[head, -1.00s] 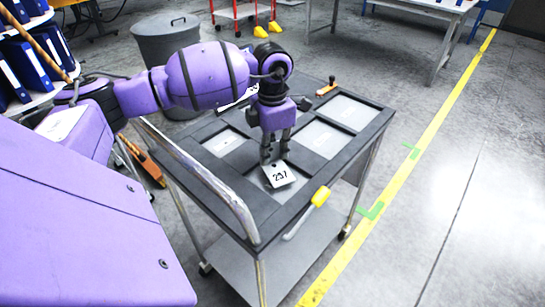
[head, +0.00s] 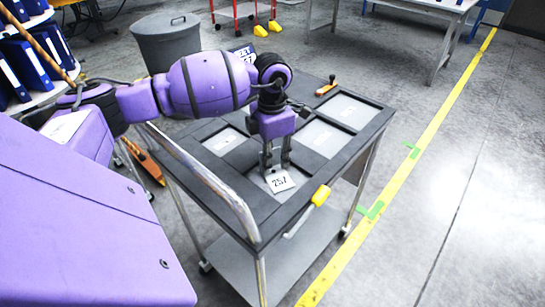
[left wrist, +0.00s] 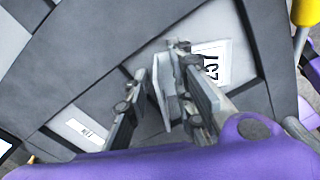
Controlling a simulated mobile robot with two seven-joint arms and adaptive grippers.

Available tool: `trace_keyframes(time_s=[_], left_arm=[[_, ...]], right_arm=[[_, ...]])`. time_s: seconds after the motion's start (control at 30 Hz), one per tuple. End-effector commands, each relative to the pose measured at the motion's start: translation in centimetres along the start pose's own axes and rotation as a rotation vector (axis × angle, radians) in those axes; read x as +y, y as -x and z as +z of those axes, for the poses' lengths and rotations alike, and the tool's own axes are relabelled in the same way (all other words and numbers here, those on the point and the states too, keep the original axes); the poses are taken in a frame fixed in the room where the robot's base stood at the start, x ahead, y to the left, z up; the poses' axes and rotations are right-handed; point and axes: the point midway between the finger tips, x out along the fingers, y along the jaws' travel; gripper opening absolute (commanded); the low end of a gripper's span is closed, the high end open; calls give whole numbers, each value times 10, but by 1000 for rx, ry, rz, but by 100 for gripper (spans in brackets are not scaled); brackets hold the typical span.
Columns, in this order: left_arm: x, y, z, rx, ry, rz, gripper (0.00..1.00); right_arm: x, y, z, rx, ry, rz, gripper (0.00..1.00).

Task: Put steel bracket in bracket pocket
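The steel bracket (head: 281,182) carries a white label reading 257 and lies at the near-left recess of the cart top, which I take as the bracket pocket (head: 259,183). In the left wrist view the bracket (left wrist: 163,95) shows an upright flange between my fingers, with its labelled face beyond the right finger. My left gripper (head: 276,167) points down over it. In the left wrist view the gripper (left wrist: 158,65) is open, with a gap between the left finger and the flange. Whether the bracket sits fully flat is hard to tell. My right gripper is out of view.
The dark cart top (head: 243,176) has other grey recesses, one with a white label (head: 225,142). An orange-handled tool (head: 326,87) lies at the far edge. A yellow-handled tool (head: 321,195) is at the near right edge. A metal push rail (head: 205,180) runs along the left.

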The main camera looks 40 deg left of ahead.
Motion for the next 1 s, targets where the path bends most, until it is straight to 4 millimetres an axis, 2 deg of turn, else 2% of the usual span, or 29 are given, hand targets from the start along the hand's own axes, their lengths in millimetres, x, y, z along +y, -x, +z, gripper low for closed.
trace_keyframes(time_s=[0.17, 0.6, 0.8, 1.0], left_arm=[[1, 16, 1, -2, 0, 2, 23], [0, 104, 1, -2, 0, 1, 23], [0, 121, 0, 0, 0, -1, 23], [0, 124, 0, 1, 0, -1, 23]], right_arm=[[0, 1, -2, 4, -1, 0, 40], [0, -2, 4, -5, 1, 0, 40], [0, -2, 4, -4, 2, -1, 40], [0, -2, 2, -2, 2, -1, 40]])
